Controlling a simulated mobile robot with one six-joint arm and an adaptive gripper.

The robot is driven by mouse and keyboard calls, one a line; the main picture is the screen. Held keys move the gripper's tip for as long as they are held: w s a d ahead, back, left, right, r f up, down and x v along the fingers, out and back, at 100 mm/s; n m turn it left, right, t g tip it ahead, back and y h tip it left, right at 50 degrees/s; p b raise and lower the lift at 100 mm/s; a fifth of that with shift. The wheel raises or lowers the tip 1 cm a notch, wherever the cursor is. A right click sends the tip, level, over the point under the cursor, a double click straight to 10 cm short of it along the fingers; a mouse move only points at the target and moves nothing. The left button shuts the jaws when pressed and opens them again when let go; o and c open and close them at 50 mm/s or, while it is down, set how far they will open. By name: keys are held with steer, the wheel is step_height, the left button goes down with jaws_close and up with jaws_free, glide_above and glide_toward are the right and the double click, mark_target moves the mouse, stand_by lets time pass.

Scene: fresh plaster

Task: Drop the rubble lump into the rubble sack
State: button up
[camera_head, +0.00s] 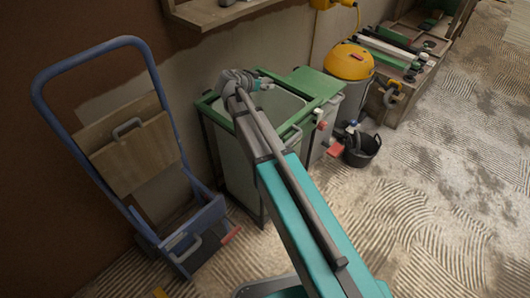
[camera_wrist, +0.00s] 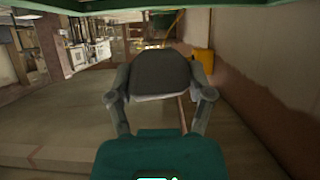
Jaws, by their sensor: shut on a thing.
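The rubble lump (camera_wrist: 160,72) is dark grey with a paler lower edge in the wrist view. My gripper (camera_wrist: 161,92) is shut on it, one finger at each side. In the head view my gripper (camera_head: 264,84) is small, above the opening of the green-rimmed stand that appears to hold the rubble sack (camera_head: 280,108), near its far side. The sack's pale inside shows in part; my arm covers some of it. I cannot make out the lump in the head view.
A blue hand truck (camera_head: 132,130) stands left of the sack stand. A yellow-topped vacuum (camera_head: 349,62), a black bucket (camera_head: 361,150) and a wooden bench (camera_head: 398,104) with tools are to the right. A wall shelf (camera_head: 212,12) is behind. Ridged floor lies open at right.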

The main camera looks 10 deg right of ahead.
steer(key=shift+w+a+f+b, duration=0.1)
steer(key=shift+w+f+b, duration=0.05)
steer(key=shift+f+b, duration=0.3)
steer(key=shift+w+a+f+b, duration=0.1)
steer(key=shift+a+f+b, duration=0.1)
steer(key=shift+f, duration=0.35)
steer(key=shift+w+a+f+b, duration=0.1)
steer(key=shift+w+f+b, duration=0.05)
steer(key=shift+f+b, duration=0.3)
steer(key=shift+f, duration=0.2)
steer(key=shift+f+b, duration=2.85)
steer(key=o, duration=1.2)
steer(key=shift+o, duration=0.2)
steer(key=shift+r, duration=0.1)
